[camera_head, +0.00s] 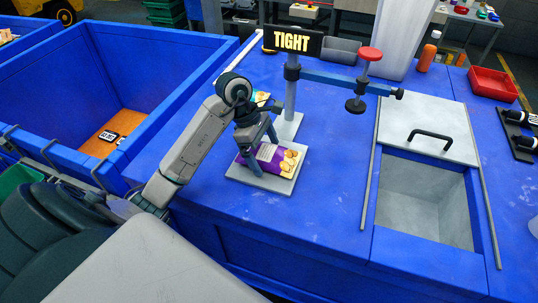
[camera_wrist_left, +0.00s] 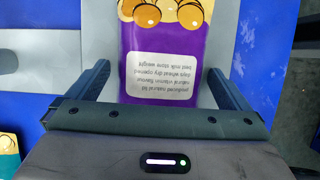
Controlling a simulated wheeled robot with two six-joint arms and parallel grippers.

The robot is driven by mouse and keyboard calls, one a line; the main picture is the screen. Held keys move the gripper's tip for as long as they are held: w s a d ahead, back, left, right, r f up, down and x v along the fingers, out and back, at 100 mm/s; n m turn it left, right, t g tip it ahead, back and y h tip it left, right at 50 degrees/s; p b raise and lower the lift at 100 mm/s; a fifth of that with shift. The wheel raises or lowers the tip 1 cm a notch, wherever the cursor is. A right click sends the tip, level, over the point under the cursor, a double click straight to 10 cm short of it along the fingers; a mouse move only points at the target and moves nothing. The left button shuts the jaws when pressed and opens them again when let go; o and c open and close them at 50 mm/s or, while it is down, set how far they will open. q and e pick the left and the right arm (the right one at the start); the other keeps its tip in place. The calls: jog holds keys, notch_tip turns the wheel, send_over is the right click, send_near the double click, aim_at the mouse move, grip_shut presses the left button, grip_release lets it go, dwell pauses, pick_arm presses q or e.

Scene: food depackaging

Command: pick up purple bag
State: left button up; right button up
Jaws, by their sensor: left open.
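The purple bag (camera_head: 270,160) lies flat on a light grey plate (camera_head: 260,181) on the blue table. It has a whitish label and yellow-brown round pictures at one end. In the left wrist view the bag (camera_wrist_left: 193,45) lies ahead between my fingers, its label end nearest my gripper. My left gripper (camera_head: 256,158) is over the bag, with its fingers on either side of it. The left gripper (camera_wrist_left: 157,88) is open, and gaps show between the fingers and the bag. My right gripper is not in view.
A post with a "TIGHT" sign (camera_head: 291,40) and a blue arm with a red-topped press (camera_head: 369,54) stands behind the plate. A grey recessed bin (camera_head: 425,200) with a handled lid (camera_head: 428,128) is at right. A blue crate (camera_head: 60,70) is at left. Another packet (camera_wrist_left: 8,144) lies nearby.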

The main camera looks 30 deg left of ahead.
pick_arm(q)
jog(key=c, duration=0.8)
